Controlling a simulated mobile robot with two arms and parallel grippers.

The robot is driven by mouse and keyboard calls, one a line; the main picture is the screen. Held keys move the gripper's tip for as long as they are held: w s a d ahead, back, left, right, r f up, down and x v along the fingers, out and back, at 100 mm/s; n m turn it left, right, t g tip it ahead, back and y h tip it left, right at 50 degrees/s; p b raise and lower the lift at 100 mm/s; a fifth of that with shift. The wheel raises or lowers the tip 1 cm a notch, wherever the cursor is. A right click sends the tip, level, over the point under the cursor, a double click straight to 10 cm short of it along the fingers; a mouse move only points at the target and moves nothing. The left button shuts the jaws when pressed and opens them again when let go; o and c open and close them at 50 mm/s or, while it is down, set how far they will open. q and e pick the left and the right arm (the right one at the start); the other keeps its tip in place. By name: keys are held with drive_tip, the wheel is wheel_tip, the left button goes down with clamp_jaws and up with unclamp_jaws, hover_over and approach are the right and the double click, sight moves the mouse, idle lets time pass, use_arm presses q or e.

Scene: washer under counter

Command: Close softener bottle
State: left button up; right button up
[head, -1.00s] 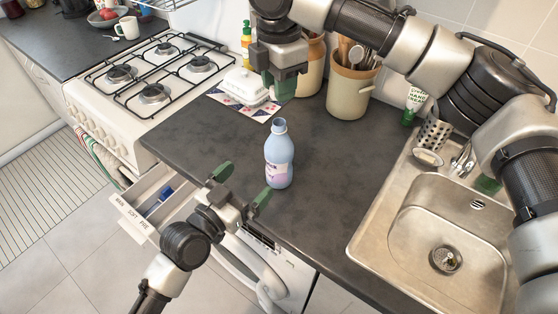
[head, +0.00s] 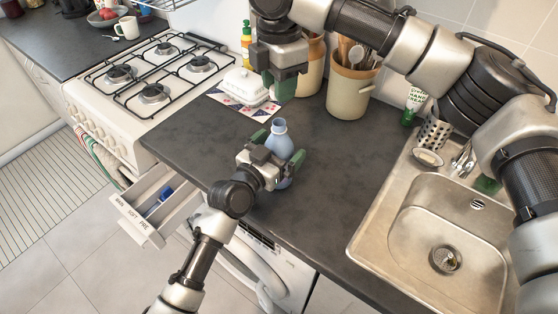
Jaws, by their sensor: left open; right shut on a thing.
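The softener bottle (head: 280,142) stands upright on the dark counter. It is pale blue, its neck carries no visible cap, and its lower part is mostly hidden by my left gripper. My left gripper (head: 278,149) is open, with one green finger on each side of the bottle; I cannot tell if they touch it. My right gripper (head: 282,87) is up behind the bottle, near the butter dish. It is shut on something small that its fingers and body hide.
A white butter dish (head: 245,87) sits on a patterned mat behind the bottle. A utensil crock (head: 349,93) stands at the back, and a steel sink (head: 405,262) is at right. An open detergent drawer (head: 150,228) and gas stove (head: 150,75) are at left. The counter right of the bottle is clear.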

sight(279, 122)
use_arm(q)
drive_tip(key=shift+c, duration=0.3)
drive_tip(key=c, duration=1.3)
use_arm(e)
drive_tip(key=shift+f, duration=2.45)
drive_tip(key=shift+f, duration=0.1)
drive_tip(key=shift+f, duration=0.8)
drive_tip(key=shift+f, duration=0.55)
